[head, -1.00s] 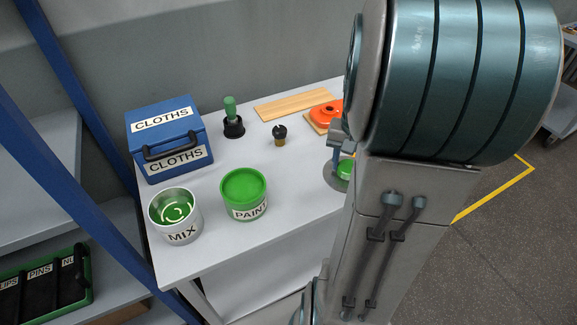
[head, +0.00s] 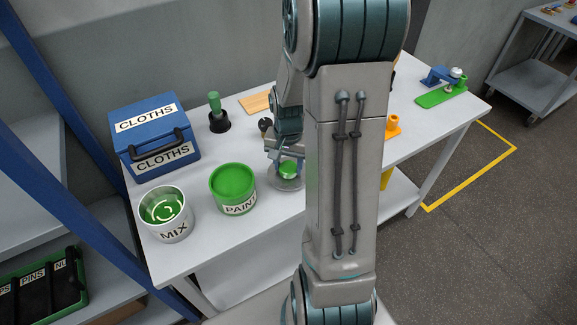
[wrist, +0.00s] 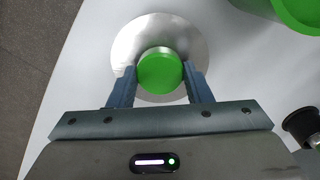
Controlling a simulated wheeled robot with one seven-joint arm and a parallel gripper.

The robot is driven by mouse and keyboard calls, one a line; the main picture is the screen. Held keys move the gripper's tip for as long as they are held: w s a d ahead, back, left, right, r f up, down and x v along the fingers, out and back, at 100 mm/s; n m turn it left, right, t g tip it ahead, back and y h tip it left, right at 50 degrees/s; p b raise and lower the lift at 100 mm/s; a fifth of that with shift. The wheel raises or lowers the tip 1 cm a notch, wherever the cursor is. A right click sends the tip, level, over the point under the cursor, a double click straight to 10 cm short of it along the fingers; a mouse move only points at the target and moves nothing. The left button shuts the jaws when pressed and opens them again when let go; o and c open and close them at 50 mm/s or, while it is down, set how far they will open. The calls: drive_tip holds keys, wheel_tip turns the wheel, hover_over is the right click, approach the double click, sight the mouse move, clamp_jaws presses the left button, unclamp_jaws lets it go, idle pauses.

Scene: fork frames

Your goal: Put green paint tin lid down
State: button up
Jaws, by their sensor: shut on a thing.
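The green paint tin lid (head: 289,171) is a silvery disc with a round green knob. It also shows in the wrist view (wrist: 160,70), face up, with my gripper's fingers on either side of the knob. My gripper (head: 286,160) is shut on this knob. The lid is just right of the open green PAINT tin (head: 233,189), apart from it. I cannot tell whether the disc touches the table (head: 225,245) or hangs a little above it. My arm covers part of the table to the right of the lid.
A MIX pot (head: 166,213) with green paint stands left of the tin. Behind are a blue CLOTHS box (head: 155,140), a green-handled brush in a black holder (head: 217,112) and a small dark-topped bottle (head: 265,124). The front strip of table is clear.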

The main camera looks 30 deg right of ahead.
sight(288, 167)
drive_tip(key=shift+f, duration=0.9)
drive_tip(key=shift+f, duration=0.15)
drive_tip(key=o, duration=1)
wheel_tip(288, 167, up, 11)
drive_tip(key=s+a+r+n+t, duration=0.1)
drive_tip(key=s+a+r+n, duration=0.2)
drive_tip(key=s+a, duration=0.3)
drive_tip(key=s+a+r+n+t, duration=0.2)
drive_tip(key=s+a+r+n, duration=0.2)
drive_tip(key=s+a+n, duration=0.1)
drive_tip(key=shift+s+a+r+n, duration=0.25)
drive_tip(key=shift+s+a, duration=0.25)
drive_tip(key=shift+s, duration=0.35)
